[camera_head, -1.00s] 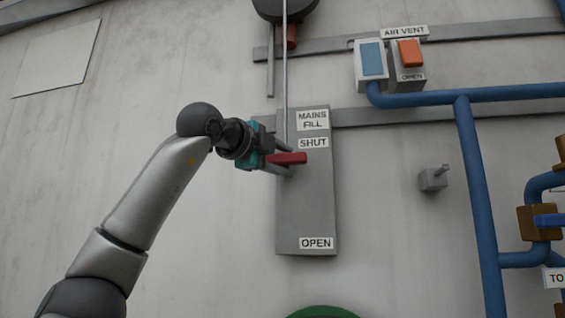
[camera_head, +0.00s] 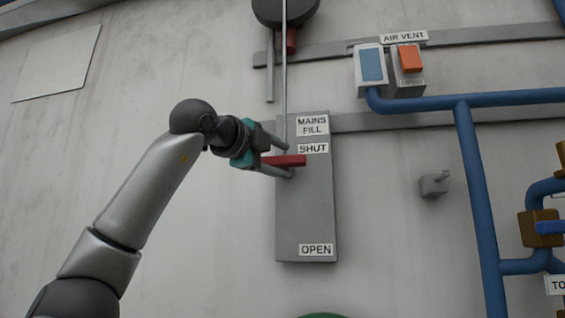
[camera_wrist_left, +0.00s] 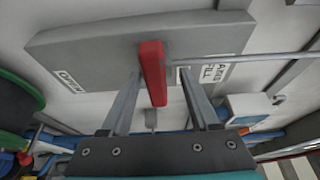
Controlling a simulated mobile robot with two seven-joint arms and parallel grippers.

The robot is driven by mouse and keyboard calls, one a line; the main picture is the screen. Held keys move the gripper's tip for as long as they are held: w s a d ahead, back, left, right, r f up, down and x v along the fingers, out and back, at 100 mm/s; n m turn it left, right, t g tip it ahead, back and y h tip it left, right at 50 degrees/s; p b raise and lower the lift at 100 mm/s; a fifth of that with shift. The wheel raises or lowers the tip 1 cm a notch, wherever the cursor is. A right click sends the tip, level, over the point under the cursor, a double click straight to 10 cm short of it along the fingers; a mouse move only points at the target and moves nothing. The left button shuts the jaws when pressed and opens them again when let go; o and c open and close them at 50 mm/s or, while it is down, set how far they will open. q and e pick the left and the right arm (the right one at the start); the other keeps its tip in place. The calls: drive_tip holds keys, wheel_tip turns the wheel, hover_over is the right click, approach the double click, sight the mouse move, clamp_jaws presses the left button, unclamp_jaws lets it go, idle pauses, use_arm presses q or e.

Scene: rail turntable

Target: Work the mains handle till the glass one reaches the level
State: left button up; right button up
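The red mains handle (camera_head: 286,160) sticks out of the grey MAINS FILL plate (camera_head: 306,210), just below the SHUT label (camera_head: 313,148) and far above the OPEN label (camera_head: 316,250). My left gripper (camera_head: 284,158) is at the handle, one finger above it and one below. In the left wrist view the red handle (camera_wrist_left: 153,75) stands between the two spread fingers, with gaps on both sides. My right gripper is not in view. I cannot make out a sight glass or level mark in these frames.
An AIR VENT unit (camera_head: 372,66) with an orange switch (camera_head: 411,58) is at the upper right. Blue pipes (camera_head: 478,190) run down the right side. A small grey knob block (camera_head: 433,185) is right of the plate.

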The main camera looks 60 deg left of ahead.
use_arm(q)
drive_tip(key=b+v, duration=0.3)
drive_tip(key=v, duration=1.1)
drive_tip(key=shift+b, duration=0.3)
drive_tip(key=shift+s, duration=0.1)
